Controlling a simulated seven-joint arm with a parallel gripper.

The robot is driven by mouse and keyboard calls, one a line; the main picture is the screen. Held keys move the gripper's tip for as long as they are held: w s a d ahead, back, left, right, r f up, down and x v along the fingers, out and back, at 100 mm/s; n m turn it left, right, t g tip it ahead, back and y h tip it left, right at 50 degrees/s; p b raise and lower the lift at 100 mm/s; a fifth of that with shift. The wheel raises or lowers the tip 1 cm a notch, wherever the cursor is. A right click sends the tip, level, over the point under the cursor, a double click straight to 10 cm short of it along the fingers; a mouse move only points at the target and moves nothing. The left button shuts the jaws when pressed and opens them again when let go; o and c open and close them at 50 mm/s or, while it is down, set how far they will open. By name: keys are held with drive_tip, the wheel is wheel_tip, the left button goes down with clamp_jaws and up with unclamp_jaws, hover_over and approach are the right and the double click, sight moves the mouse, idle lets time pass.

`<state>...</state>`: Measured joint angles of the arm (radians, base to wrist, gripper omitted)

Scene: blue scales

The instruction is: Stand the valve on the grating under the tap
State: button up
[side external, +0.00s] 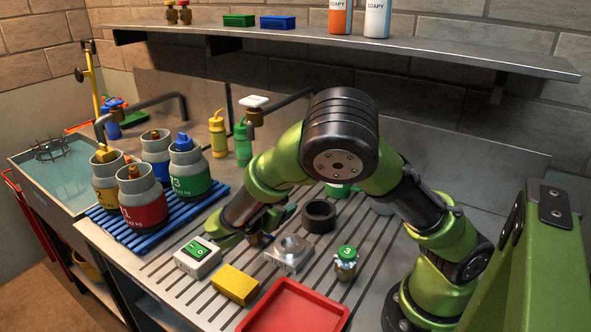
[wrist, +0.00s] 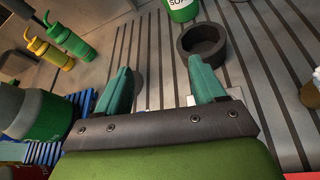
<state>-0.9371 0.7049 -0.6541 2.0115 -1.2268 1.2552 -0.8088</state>
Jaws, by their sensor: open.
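A brass valve with a green cap marked 3 (side external: 346,262) stands on the grooved metal drainboard (side external: 190,290), right of my gripper in the side view. Part of it seems to show at the right edge of the wrist view (wrist: 312,95). My gripper (side external: 277,223) is open, low over the drainboard. A tap with a white handle (side external: 255,101) is on the back wall. A blue slatted grating (side external: 150,238) carries several gas cylinders. Small blue and brass parts below my gripper are mostly hidden.
The sink (side external: 75,180) is at left, holding a metal rack (side external: 48,149). Green and yellow bottles stand behind.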

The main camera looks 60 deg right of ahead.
drive_tip(key=w+a+n+t+h, duration=0.1)
drive_tip(key=n, duration=0.1)
drive_tip(key=w+a+r+n+t+h, duration=0.1)
drive_tip(key=w+n+t, duration=0.1)
drive_tip(key=w+a+n+t+h, duration=0.1)
drive_tip(key=shift+w+a+r+n+t, duration=0.35)
drive_tip(key=shift+w+r+n+t, duration=0.05)
wheel_tip(320, 180, down, 7)
drive_tip(key=shift+r, duration=0.1)
drive_tip(key=shift+x, duration=1.15)
drive_tip(key=shift+w+d, duration=0.1)
drive_tip(key=shift+d, duration=0.25)
clamp_jaws()
drive_tip(key=shift+r, duration=0.1)
